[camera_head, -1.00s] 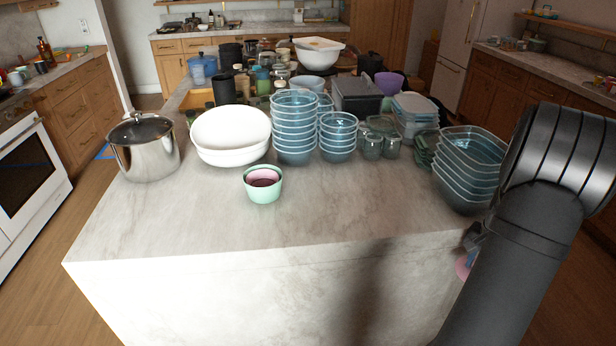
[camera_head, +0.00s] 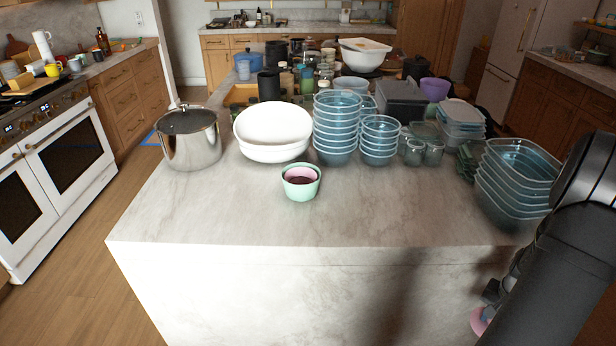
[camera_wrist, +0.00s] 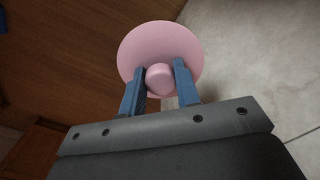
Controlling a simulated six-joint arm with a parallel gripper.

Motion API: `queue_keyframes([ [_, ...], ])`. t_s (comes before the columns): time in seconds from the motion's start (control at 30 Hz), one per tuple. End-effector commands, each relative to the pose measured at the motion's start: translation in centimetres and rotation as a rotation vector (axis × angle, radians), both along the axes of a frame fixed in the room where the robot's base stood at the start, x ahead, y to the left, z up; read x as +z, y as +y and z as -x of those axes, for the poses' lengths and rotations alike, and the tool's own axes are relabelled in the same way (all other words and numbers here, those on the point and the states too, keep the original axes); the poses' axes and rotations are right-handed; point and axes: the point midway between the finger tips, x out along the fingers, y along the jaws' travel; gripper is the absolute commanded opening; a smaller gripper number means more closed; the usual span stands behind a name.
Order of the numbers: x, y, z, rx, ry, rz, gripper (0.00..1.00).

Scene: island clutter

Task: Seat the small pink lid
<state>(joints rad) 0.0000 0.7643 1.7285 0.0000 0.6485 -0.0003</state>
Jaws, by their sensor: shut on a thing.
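The small pink lid (camera_wrist: 160,38) is a round disc with a knob, seen close in the wrist view. My gripper (camera_wrist: 160,80) is shut on its knob, with one blue finger on each side. In the head view the pink lid (camera_head: 480,320) shows low at the right, below the counter top's level and in front of the island's front face; my arm hides part of it. A small pink cup (camera_head: 300,174) sits inside a mint green cup (camera_head: 301,190) on the island top, with a dark inside. My gripper is well to the right of these cups.
Stacks of clear blue bowls (camera_head: 336,128) and square containers (camera_head: 515,180) stand behind and right of the cups. White bowls (camera_head: 272,130) and a steel pot (camera_head: 188,140) stand to the left. The island's front top (camera_head: 300,230) is clear.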

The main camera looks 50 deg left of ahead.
Motion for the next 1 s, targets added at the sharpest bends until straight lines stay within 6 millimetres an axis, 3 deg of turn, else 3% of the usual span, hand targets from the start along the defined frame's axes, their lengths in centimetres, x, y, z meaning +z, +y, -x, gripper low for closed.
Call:
queue_keyframes([
  [0.43,0.1,0.0,-0.1,-0.002,0.000,0.000,0.07],
  [0.57,1.2,0.1,-1.0,-0.032,-0.003,0.000,0.07],
  [0.67,3.6,0.2,-2.8,-0.099,-0.008,0.000,0.07],
  [0.77,7.3,0.5,-5.1,-0.201,-0.011,-0.001,0.07],
  [1.0,18.4,0.9,-9.9,-0.471,-0.012,-0.003,0.07],
])
